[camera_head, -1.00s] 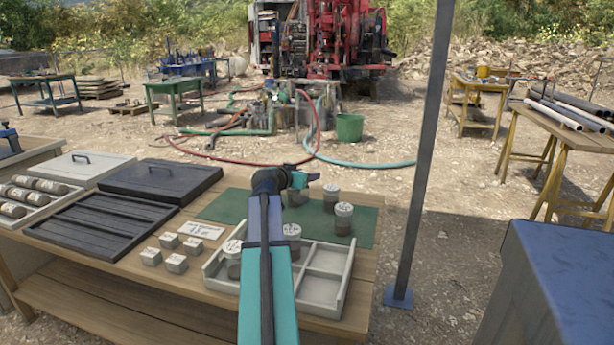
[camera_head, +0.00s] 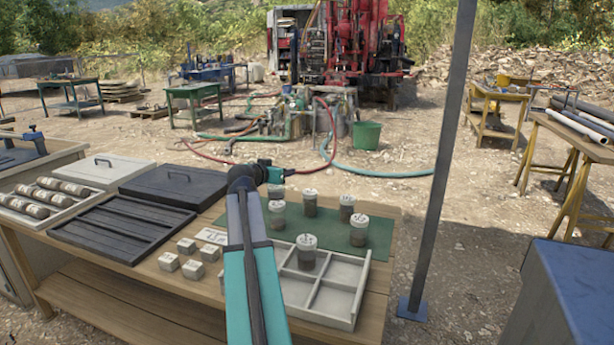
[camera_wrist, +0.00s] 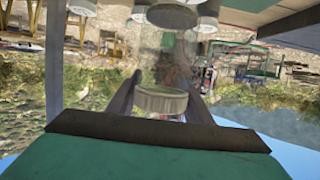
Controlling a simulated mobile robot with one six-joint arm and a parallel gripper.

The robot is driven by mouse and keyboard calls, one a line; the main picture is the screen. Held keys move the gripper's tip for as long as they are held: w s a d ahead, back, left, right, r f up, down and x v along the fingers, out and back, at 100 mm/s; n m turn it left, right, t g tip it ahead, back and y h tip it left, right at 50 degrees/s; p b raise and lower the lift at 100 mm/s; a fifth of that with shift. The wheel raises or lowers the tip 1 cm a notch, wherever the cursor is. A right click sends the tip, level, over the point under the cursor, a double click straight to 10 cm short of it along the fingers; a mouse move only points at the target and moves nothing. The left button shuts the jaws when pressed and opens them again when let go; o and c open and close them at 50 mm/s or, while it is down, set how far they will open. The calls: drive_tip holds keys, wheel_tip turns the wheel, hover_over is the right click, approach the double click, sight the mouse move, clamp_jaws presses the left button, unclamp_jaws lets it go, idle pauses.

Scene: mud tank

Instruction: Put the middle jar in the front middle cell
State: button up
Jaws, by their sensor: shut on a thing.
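My gripper (camera_head: 277,175) is above the green mat, past the far side of the sorting tray. In the wrist view it is shut on a clear jar with a pale lid (camera_wrist: 160,102), one dark finger on each side. Other jars stand on the mat: one back centre (camera_head: 310,201), one at the right (camera_head: 347,207), one nearer right (camera_head: 359,229). The pale tray (camera_head: 362,285) is divided into cells; one jar (camera_head: 306,251) stands in its back middle cell. The front middle cell (camera_head: 297,289) looks empty. My arm hides the tray's left part.
Several small pale blocks (camera_head: 187,246) and a label card (camera_head: 211,236) lie left of the tray. A dark slotted tray (camera_head: 120,225) and a dark lid (camera_head: 170,187) are further left. A grey post (camera_head: 440,170) stands right of the table.

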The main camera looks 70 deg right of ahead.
drive_tip(key=w+a+f+n+t+y, duration=0.1)
drive_tip(key=w+a+f+n+t, duration=0.15)
drive_tip(key=w+a, duration=0.8)
drive_tip(key=w+a+f+n+t+y, duration=0.1)
drive_tip(key=w+a+n+t, duration=0.2)
drive_tip(key=w+a, duration=0.8)
drive_tip(key=w+a+f+n+t+y, duration=0.2)
drive_tip(key=w+a+t, duration=0.1)
drive_tip(key=w+a, duration=0.8)
drive_tip(key=w+a+n+t+y, duration=0.1)
drive_tip(key=a+n+y, duration=0.2)
drive_tip(key=a, duration=1.1)
drive_tip(key=w+a+f+n+t+y+b, duration=0.1)
drive_tip(key=w+a+n+t+y, duration=0.1)
drive_tip(key=a, duration=1.2)
drive_tip(key=w+a+f+n+t+y, duration=0.1)
drive_tip(key=a+n+y, duration=0.4)
drive_tip(key=a, duration=0.9)
drive_tip(key=shift+w+t+y, duration=0.3)
drive_tip(key=shift+w+t, duration=0.2)
drive_tip(key=shift+t, duration=0.25)
drive_tip(key=shift+f, duration=0.1)
